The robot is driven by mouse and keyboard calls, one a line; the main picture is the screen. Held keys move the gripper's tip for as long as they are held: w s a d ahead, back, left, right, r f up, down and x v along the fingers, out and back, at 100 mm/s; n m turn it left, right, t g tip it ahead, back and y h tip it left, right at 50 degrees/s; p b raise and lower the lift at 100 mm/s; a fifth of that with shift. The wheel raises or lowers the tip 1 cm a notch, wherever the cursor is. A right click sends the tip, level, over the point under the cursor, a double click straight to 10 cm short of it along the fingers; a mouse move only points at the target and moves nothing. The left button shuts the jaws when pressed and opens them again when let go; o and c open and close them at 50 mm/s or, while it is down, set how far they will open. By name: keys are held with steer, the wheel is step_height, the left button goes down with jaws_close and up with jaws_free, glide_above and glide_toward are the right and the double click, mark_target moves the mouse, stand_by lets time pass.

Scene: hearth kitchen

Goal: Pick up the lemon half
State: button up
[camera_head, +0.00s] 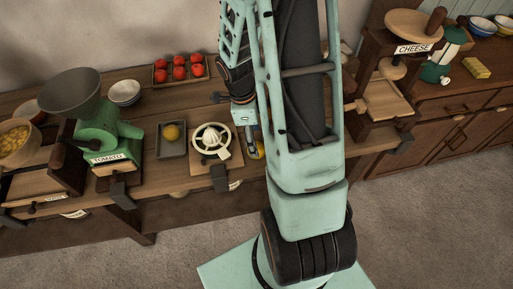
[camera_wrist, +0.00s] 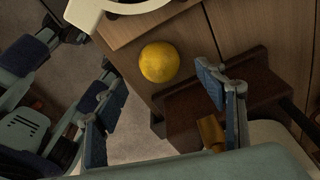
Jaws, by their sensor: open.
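A yellow lemon half (camera_head: 258,150) lies at the front edge of the wooden counter, just right of the juicer. In the wrist view it shows as a round yellow dome (camera_wrist: 159,62), with no cut face visible. My gripper (camera_wrist: 161,80) is open and empty; its two fingers stand apart to the left and right, with the lemon half ahead between them. In the head view my gripper (camera_head: 251,140) is low beside the lemon half, partly hidden by my arm. Contact is not visible. Another yellow fruit (camera_head: 171,132) lies in a grey tray (camera_head: 163,152).
The white-rimmed juicer (camera_head: 225,153) stands close on the left. A green tomato mill (camera_head: 108,140), a white bowl (camera_head: 125,92) and a tray of tomatoes (camera_head: 160,77) stand farther left and back. A wooden cheese press (camera_head: 375,70) is on the right. Floor lies beyond the counter's edge.

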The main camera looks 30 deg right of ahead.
steer(key=shift+s+d+f, duration=0.1)
steer(key=shift+d+f, duration=0.05)
steer(key=shift+f, duration=2.05)
steer(key=c, duration=1.3)
